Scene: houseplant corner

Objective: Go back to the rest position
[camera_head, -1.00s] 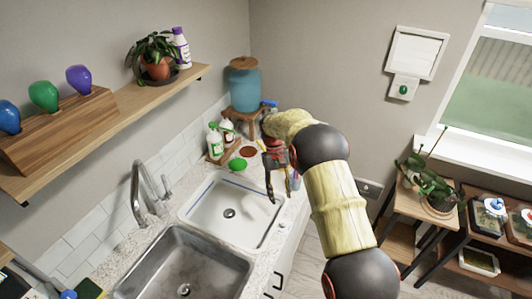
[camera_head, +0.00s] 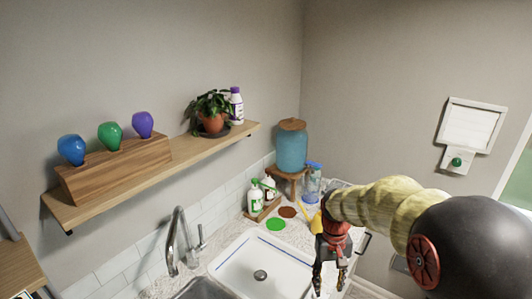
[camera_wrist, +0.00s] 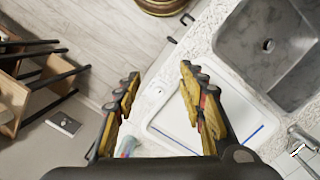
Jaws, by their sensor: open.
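My gripper (camera_head: 330,280) hangs fingers down at the right edge of the white sink (camera_head: 290,265) in the head view. Its fingers are apart with nothing between them. In the wrist view my gripper (camera_wrist: 160,105) shows two separated yellow-padded fingers, above the counter edge and the white sink (camera_wrist: 180,135). My arm reaches in from the right of the head view.
A blue dispenser (camera_head: 291,150) on a wooden stand, bottles (camera_head: 254,197), a green disc (camera_head: 276,224) and a clear jug (camera_head: 313,184) stand behind the sink. A faucet (camera_head: 180,240) rises at left. A shelf (camera_head: 160,168) holds bulbs and a plant. Floor (camera_wrist: 100,30) is open beside the counter.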

